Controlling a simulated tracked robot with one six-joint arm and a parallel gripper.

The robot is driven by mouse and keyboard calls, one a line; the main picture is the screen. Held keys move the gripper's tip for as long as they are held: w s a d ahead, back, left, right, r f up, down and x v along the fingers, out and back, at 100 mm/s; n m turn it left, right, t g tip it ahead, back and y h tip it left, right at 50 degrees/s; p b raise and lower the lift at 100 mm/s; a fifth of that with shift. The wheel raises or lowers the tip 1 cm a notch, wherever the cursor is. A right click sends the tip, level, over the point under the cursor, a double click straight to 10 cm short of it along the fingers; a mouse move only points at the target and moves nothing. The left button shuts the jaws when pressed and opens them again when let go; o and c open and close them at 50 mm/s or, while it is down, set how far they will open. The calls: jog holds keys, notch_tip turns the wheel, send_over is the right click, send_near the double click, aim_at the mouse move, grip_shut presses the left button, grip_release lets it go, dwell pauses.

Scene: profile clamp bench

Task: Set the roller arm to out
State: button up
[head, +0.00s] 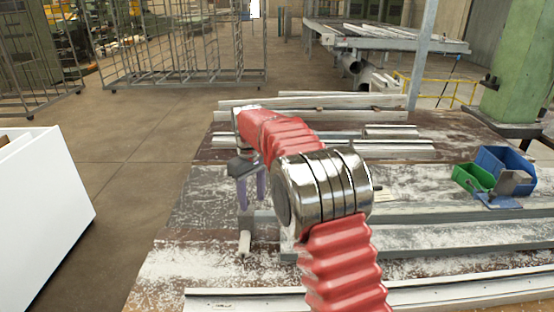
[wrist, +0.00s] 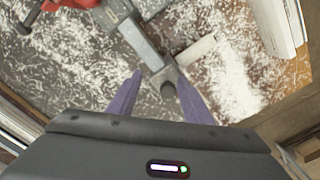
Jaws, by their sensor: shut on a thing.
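The roller arm (wrist: 168,74) is a short grey bar in the wrist view, with a dark round peg (wrist: 168,90) at its near end and a pale roller (wrist: 197,51) beside it. My gripper (wrist: 160,74) has its two purple fingers on either side of the bar's near end, shut on it. In the head view my gripper (head: 252,207) points down at the left part of the bench, above a small pale cylinder (head: 245,243), probably the roller. My arm hides much of the clamp there, and the arm's exact angle is hard to tell.
Long pale profiles (head: 460,290) lie along the bench front, and others (head: 320,103) lie at the back. Blue (head: 515,160) and green (head: 468,180) bins stand at the right. White shavings cover the bench. A red handle (wrist: 40,15) shows at the wrist view's upper left.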

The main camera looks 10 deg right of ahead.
jog(key=d, duration=0.2)
jog(key=s+d, duration=0.1)
jog(key=d, duration=0.4)
jog(key=shift+s+d, duration=0.15)
jog(key=shift+d, duration=0.05)
notch_tip(320, 180, up, 13)
jog(key=shift+r, duration=0.15)
jog(key=shift+s, duration=0.1)
jog(key=s+r+m+t, duration=0.2)
jog(key=s, duration=0.8)
jog(key=s+r+m+t, duration=0.1)
jog(key=s+r+m, duration=0.15)
jog(key=s, duration=0.75)
jog(key=s+f+m+t, duration=0.1)
jog(key=s+f, duration=0.4)
jog(key=s, duration=0.3)
jog(key=s+f+m+t, duration=0.1)
jog(key=s+f, duration=0.3)
jog(key=s, duration=0.5)
jog(key=shift+d+f+t, duration=0.3)
jog(key=shift+d+f, duration=0.1)
